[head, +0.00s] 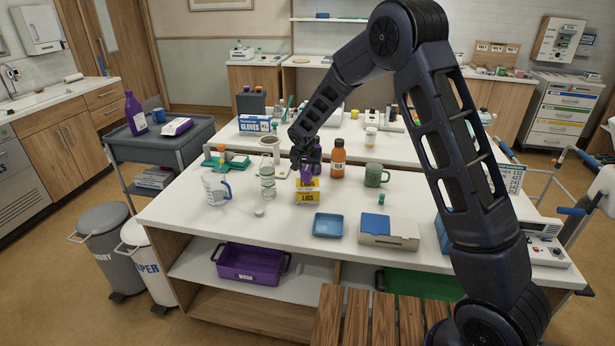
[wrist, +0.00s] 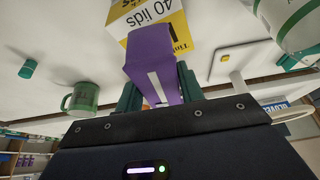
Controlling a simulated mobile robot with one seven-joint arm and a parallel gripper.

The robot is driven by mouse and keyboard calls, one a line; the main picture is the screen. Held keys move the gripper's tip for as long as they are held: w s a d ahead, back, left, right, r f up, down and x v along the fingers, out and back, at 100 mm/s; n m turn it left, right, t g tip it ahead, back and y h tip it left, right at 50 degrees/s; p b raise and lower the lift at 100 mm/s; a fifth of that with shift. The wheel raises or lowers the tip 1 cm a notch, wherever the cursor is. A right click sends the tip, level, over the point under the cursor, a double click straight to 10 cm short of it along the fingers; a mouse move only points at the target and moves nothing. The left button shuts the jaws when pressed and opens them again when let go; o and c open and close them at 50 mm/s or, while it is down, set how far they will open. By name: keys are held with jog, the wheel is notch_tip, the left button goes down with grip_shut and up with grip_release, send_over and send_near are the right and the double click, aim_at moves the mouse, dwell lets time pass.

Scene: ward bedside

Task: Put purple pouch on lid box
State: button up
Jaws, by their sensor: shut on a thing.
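The purple pouch (wrist: 152,62) is between the fingers of my gripper (wrist: 156,95) in the wrist view, with a pale stripe on its face. My gripper (head: 305,162) is shut on it. In the head view the pouch (head: 306,174) shows as a small purple patch below the fingers. The yellow and white lid box (head: 307,192), marked "LIDS", stands on the table right below it; it also shows beyond the pouch in the wrist view (wrist: 172,24). I cannot tell whether pouch and box touch.
A clear bottle (head: 267,181) and a jug (head: 214,188) stand left of the box. An orange bottle (head: 338,160) and a green mug (head: 375,176) stand to the right. A blue tray (head: 327,226) and a white box (head: 388,232) lie in front. The table's front left is mostly clear.

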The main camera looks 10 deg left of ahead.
jog(key=shift+f, duration=1.55)
jog(key=shift+f, duration=0.1)
jog(key=o, duration=1)
